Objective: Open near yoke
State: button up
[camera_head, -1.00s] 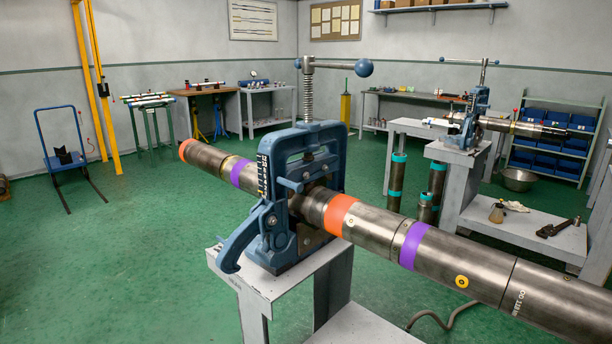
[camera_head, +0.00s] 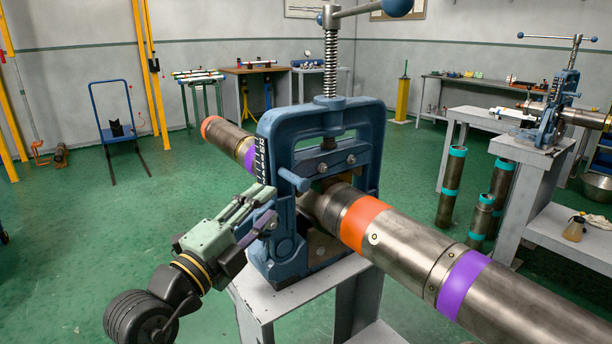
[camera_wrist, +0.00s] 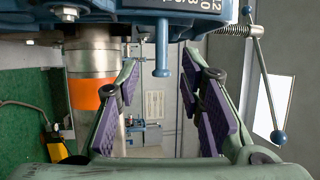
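The near yoke (camera_head: 268,140) is a blue frame standing upright around the pipe (camera_head: 405,245) on the near vise. A short blue peg handle (camera_head: 290,180) sticks out from its front. My gripper (camera_head: 262,208) is at the yoke's left side, near the peg, and hides the hooked latch there. In the wrist view my gripper (camera_wrist: 161,78) is open, with its purple pads wide apart. The peg (camera_wrist: 162,50) points into the gap between the fingertips; I see nothing held. Whether the fingers touch the yoke is unclear.
The vise screw (camera_head: 331,65) with its ball-ended bar rises above the yoke. The vise stands on a grey stand (camera_head: 262,300). Green-banded pipes (camera_head: 451,190) stand behind at the right, by a second vise (camera_head: 560,110).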

aim_at(289, 179)
jog(key=p+x, duration=0.1)
jog(key=x, duration=0.3)
jog(key=p+x, duration=0.2)
jog(key=x, duration=0.2)
jog(key=shift+w+r, duration=0.25)
jog(key=shift+r, duration=0.05)
jog(key=shift+w+d, duration=0.45)
jog(key=shift+w, duration=0.15)
jog(key=shift+c, duration=0.2)
grip_shut()
